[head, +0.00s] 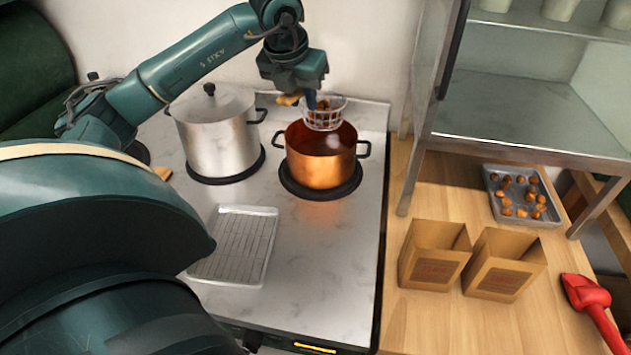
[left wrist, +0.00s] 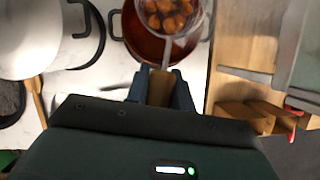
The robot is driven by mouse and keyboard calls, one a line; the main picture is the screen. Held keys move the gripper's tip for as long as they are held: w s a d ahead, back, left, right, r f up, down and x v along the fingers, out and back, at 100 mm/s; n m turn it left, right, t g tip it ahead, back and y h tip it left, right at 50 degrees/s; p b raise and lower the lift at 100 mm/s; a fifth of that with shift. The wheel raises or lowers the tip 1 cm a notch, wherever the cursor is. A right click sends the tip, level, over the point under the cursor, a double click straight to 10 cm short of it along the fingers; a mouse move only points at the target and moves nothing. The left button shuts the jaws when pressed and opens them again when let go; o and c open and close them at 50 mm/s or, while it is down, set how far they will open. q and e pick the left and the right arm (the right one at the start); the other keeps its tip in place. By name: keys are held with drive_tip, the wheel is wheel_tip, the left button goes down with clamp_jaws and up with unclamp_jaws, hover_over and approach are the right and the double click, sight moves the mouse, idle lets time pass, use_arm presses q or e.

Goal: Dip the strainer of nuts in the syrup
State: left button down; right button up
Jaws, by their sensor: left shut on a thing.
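My left gripper (head: 302,95) is shut on the wooden handle of the strainer (head: 326,114). The strainer is a wire basket with brown nuts (left wrist: 165,15) in it. It is above the copper pot (head: 320,165), over its back part in the head view. Dark reddish syrup (head: 312,140) shows inside the pot. In the left wrist view my gripper (left wrist: 162,85) has the handle (left wrist: 160,88) between its fingers, and the basket is over the pot's opening. Whether the basket's bottom touches the syrup I cannot tell. My right gripper is not in view.
A lidded steel pot (head: 215,140) stands left of the copper pot. A wire rack tray (head: 240,245) lies in front. On the wooden counter are two paper bags (head: 433,270), a metal tray (head: 520,220) with several nuts and a red scoop (head: 585,292). A metal shelf (head: 520,145) stands at right.

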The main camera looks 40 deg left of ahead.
use_arm(q)
drive_tip(key=shift+r, duration=0.15)
wheel_tip(320, 180, up, 4)
drive_tip(key=p, duration=0.3)
idle(0.6)
